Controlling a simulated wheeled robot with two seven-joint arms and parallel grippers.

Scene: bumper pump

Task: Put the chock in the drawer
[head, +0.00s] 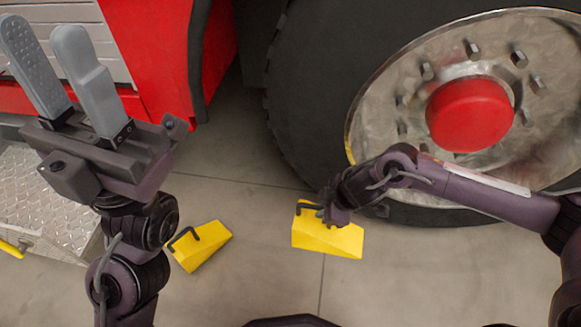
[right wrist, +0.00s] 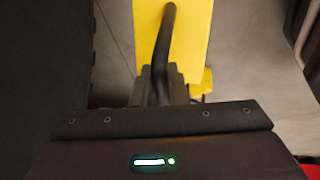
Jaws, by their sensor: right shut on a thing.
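A yellow wedge chock (head: 340,240) with a black handle is near the floor in front of the big tire. My right gripper (head: 325,208) is shut on its handle. Whether the chock touches the floor is unclear. In the right wrist view the black handle (right wrist: 164,50) runs down between the fingers against the yellow chock body (right wrist: 190,40). A second yellow chock (head: 205,248) with a black handle lies on the floor to the left. My left gripper (head: 42,38) is raised at the upper left, empty, its two grey fingers apart. I cannot make out an open drawer.
The large wheel (head: 305,110) with a red hub stands at the back right. A red vehicle body with grey slatted panels (head: 60,15) is at the upper left. A diamond-plate surface (head: 45,205) with a yellow bar (head: 12,248) is at left. Floor between the chocks is clear.

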